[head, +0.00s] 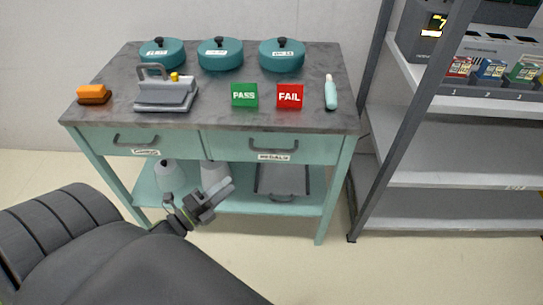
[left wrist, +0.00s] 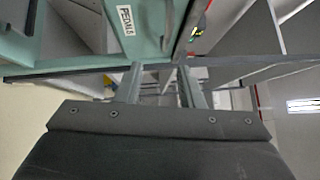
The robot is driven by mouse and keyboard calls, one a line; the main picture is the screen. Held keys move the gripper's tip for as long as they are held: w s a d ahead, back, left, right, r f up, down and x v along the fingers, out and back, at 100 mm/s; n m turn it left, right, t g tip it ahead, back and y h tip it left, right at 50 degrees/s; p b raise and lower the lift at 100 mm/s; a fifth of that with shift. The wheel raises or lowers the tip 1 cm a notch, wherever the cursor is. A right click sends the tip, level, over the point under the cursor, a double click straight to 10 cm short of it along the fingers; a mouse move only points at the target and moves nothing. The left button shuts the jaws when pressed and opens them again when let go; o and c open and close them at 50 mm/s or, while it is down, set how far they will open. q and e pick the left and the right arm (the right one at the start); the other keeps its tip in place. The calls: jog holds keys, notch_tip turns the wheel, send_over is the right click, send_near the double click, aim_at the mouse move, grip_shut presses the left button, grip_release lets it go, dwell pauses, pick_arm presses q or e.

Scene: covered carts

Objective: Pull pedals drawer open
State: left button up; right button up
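Two teal drawer fronts sit shut under the grey tabletop. The right drawer (head: 222,147) has a dark bar handle (head: 273,146) and a label (head: 274,157) that seems to read MEDALS. The left drawer (head: 183,141) has a dark bar handle (head: 136,141) and a tilted label (head: 146,153) too small to read. The left wrist view shows a label (left wrist: 126,20) that seems to read PEDALS. My left gripper (head: 222,193) is open and empty, in front of the table and below the drawers, apart from both handles. It also shows in the left wrist view (left wrist: 158,78). My right gripper is not in view.
On the tabletop (head: 215,120) are teal lidded pots (head: 220,56), a grey device (head: 166,95), an orange block (head: 94,95), PASS (head: 244,96) and FAIL (head: 290,96) signs and a pale bottle (head: 331,94). The lower shelf (head: 240,205) holds containers. A grey rack (head: 440,150) stands right.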

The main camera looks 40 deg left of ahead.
aim_at(272, 151)
pick_arm(q)
jog(key=shift+m, duration=0.3)
jog(key=x, duration=0.5)
jog(key=r+p+x, duration=0.1)
jog(key=x, duration=0.5)
jog(key=p+x, duration=0.1)
jog(key=x, duration=0.5)
jog(key=shift+d+r, duration=0.2)
jog(key=shift+d, duration=0.1)
grip_shut()
